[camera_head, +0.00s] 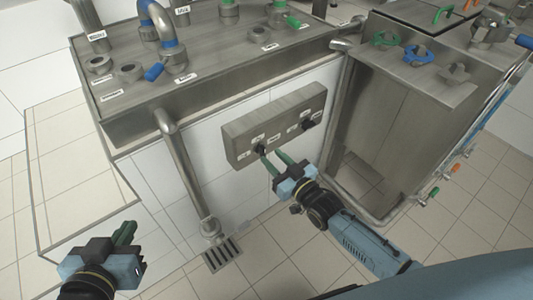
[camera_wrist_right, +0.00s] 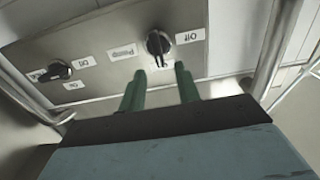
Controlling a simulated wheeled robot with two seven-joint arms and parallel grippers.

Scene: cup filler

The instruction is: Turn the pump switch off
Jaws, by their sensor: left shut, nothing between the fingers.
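The pump switch is a black rotary knob (camera_head: 261,149) on the left part of a grey metal panel (camera_head: 272,122). In the right wrist view the knob (camera_wrist_right: 157,43) appears upside down, beside a "Pump" label and an "Off" label. Its grip bar stands roughly vertical in that view. My right gripper (camera_head: 273,158) is in front of the knob; its green fingers (camera_wrist_right: 160,78) are apart and empty, with the knob just beyond their tips. Whether they touch it I cannot tell. My left gripper (camera_head: 128,230) is shut and empty, low at the left, away from the panel.
A second black knob (camera_head: 308,124) with labels sits on the same panel; it also shows in the right wrist view (camera_wrist_right: 58,70). A vertical steel pipe (camera_head: 182,170) stands left of the panel. A steel cabinet (camera_head: 385,120) with an open front is at the right.

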